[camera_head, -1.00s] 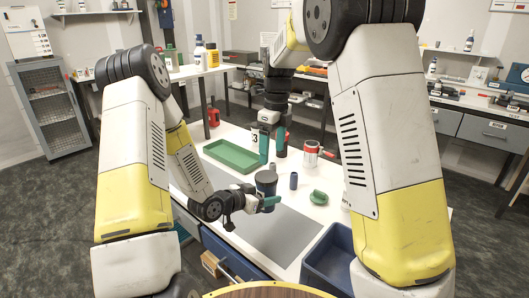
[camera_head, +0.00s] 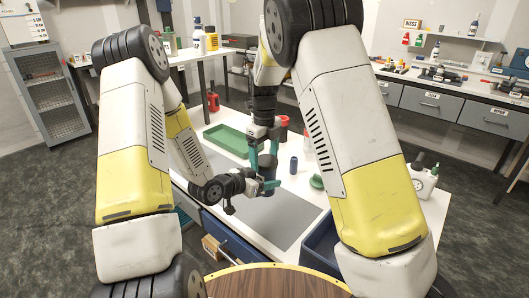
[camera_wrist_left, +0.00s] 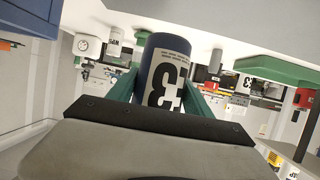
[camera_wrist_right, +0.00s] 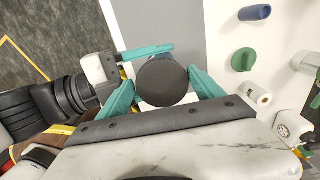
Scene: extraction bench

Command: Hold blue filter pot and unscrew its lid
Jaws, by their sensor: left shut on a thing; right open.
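The blue filter pot (camera_head: 268,172) is upright above the grey mat (camera_head: 283,218) in the head view. My left gripper (camera_head: 260,188) is shut on its body from the left. The left wrist view shows the pot (camera_wrist_left: 165,72) between the teal fingers, with a white label marked 3. My right gripper (camera_head: 264,160) points down over the pot from above. In the right wrist view the dark round lid (camera_wrist_right: 162,83) lies between the open fingers of my right gripper (camera_wrist_right: 163,88); I cannot tell whether they touch it.
A green tray (camera_head: 228,141) lies behind to the left. A small blue cylinder (camera_head: 293,165) and a green object (camera_head: 316,182) stand right of the pot. A blue bin (camera_head: 318,246) is at the front right. The mat's right part is clear.

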